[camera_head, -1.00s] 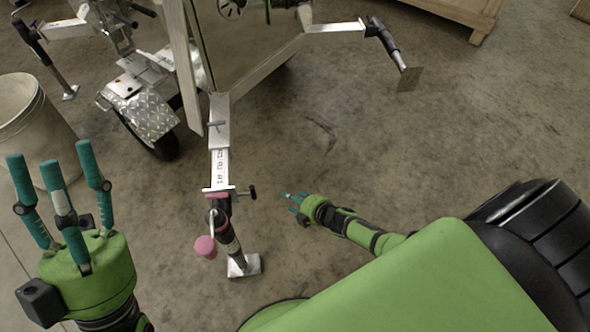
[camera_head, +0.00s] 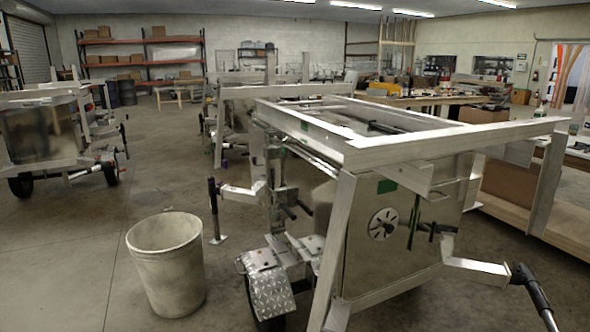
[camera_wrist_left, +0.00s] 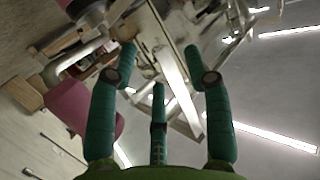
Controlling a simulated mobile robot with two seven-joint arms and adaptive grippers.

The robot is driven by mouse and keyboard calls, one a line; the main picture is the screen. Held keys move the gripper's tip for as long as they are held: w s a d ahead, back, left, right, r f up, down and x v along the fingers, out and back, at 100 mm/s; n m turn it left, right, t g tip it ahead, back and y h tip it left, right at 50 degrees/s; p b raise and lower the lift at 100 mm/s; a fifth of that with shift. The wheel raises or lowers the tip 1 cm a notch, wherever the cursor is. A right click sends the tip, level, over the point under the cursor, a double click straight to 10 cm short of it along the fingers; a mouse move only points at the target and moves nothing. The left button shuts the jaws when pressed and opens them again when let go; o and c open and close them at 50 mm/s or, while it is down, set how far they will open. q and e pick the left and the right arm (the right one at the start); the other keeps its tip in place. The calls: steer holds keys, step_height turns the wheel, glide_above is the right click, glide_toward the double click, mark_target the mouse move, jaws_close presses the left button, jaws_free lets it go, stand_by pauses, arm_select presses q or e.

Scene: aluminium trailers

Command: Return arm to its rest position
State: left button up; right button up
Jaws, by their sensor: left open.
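My left gripper (camera_wrist_left: 160,95) shows in the left wrist view with its three teal fingers spread and nothing between them. It points up past the trailer frame (camera_wrist_left: 175,75) toward the ceiling lights. A pink part (camera_wrist_left: 80,108) sits at the left of that view, near the left finger; I cannot tell whether they touch. Neither arm nor gripper shows in the head view. There the aluminium trailer (camera_head: 390,225) stands at the right, with a diamond-plate fender (camera_head: 270,292) at its lower left.
A pale bin (camera_head: 167,268) stands on the floor left of the trailer. Another trailer (camera_head: 45,135) is at the far left. Shelves (camera_head: 140,62) line the back wall. Open concrete floor lies around the bin. A trailer jack (camera_head: 535,295) juts out at the lower right.

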arm_select(q)
steer(key=s+a+f+g+y+p, duration=0.1)
steer(key=s+a+f+g, duration=0.2)
steer(key=s+f, duration=0.45)
steer(key=s+a+f+n+g+y+p, duration=0.1)
steer(key=s+a+f+g, duration=0.2)
steer(key=s+f, duration=0.4)
steer(key=s+a+f+g+y+p, duration=0.1)
steer(key=s+a+f+g+y, duration=0.15)
steer(key=s+f, duration=0.45)
steer(key=s+a+f+g, duration=0.2)
steer(key=s, duration=0.4)
steer(key=s+a+f+g, duration=0.1)
steer(key=s+f+g, duration=0.2)
steer(key=s, duration=0.3)
steer(key=shift+s+a+n+p, duration=0.2)
steer(key=shift+a+n+p, duration=0.15)
steer(key=shift+n+p, duration=0.1)
arm_select(e)
steer(key=s+a+m+g, duration=0.1)
steer(key=s+m+g, duration=0.1)
steer(key=s, duration=0.9)
steer(key=s+a+f+m+g, duration=0.1)
steer(key=s+m+g, duration=0.2)
steer(key=s, duration=0.8)
steer(key=shift+s+a+g+h, duration=0.15)
steer(key=shift+a+g+h, duration=0.1)
steer(key=shift+g+h, duration=0.05)
